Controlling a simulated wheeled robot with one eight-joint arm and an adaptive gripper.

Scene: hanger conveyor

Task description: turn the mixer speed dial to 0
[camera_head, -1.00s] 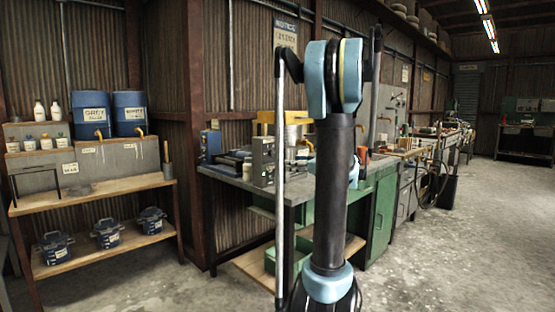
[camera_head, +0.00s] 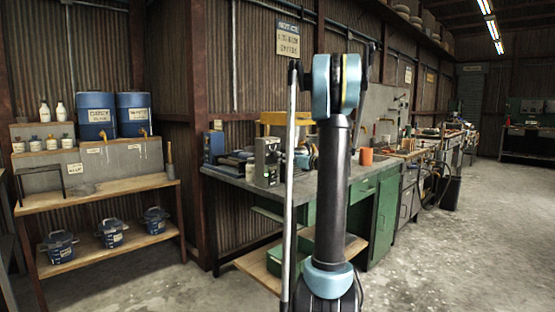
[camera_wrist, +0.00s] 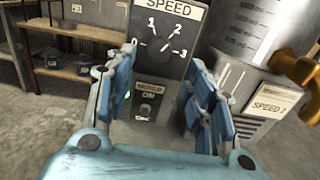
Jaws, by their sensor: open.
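The speed dial (camera_wrist: 164,46) is a dark knob on a grey control box (camera_wrist: 167,74) under a "SPEED" label, with marks 0 to 3 around it. Its pale pointer mark seems to lie toward the 3 side, but the exact setting is hard to read. My gripper (camera_wrist: 161,68) is open, with its two blue fingers apart on either side of the box front in the wrist view. Nothing is between the pads, and the dial appears just beyond the fingertips.
Below the dial is a switch (camera_wrist: 146,112) with a green light beside it. A metal vessel (camera_wrist: 250,45) with a brass tap (camera_wrist: 297,70) stands close on the right. In the head view, shelves with blue drums (camera_head: 95,115) stand left; the floor at right is clear.

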